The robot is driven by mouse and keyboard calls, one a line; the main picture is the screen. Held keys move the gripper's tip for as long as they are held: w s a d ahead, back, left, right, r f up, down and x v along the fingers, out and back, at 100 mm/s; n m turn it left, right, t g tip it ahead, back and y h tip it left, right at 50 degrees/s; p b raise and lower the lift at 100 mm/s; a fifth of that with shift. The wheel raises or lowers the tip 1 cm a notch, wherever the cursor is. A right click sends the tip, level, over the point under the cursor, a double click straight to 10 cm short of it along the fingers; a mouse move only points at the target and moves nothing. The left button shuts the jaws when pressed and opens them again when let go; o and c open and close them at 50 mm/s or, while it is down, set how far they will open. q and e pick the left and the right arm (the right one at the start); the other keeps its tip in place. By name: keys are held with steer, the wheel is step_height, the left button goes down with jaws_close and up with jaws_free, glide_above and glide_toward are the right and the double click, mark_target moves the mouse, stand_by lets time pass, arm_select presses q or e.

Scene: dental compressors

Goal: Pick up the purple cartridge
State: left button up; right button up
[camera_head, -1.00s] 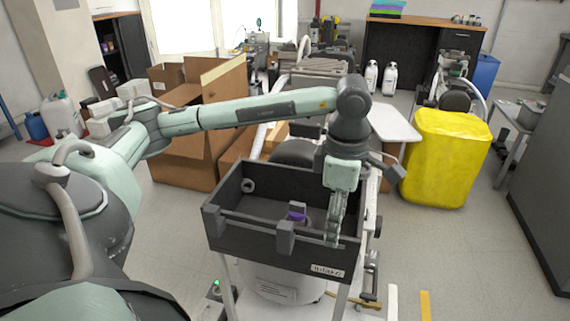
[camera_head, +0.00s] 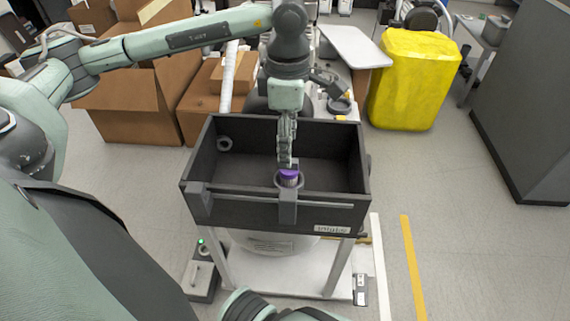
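The purple cartridge (camera_head: 290,175) stands in a grey ring-shaped holder (camera_head: 298,185) at the front wall of the black open bin (camera_head: 235,206). Its purple top shows and its lower part is partly hidden by the holder. My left gripper (camera_head: 285,162) points down inside the bin, with its fingertips right at or just behind the cartridge's top. The fingers are seen edge-on, so I cannot tell if they are open or touching it. My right gripper is not in view.
A second, empty ring (camera_head: 224,144) is on the bin's left wall. The bin stands on a white frame. Cardboard boxes (camera_head: 135,105) stand behind left, a yellow bin (camera_head: 415,80) behind right, and a grey cabinet (camera_head: 530,110) at far right.

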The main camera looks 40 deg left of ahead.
mark_target(289, 173)
arm_select(q)
steer(key=f, duration=0.5)
steer(key=shift+d+f+p, duration=0.2)
steer(key=shift+f+p, duration=0.1)
steer(key=shift+p, duration=0.05)
steer(key=shift+f, duration=0.3)
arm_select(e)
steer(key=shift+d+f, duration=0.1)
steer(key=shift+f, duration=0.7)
arm_select(q)
steer(key=shift+c, duration=0.4)
steer(key=c, duration=1.2)
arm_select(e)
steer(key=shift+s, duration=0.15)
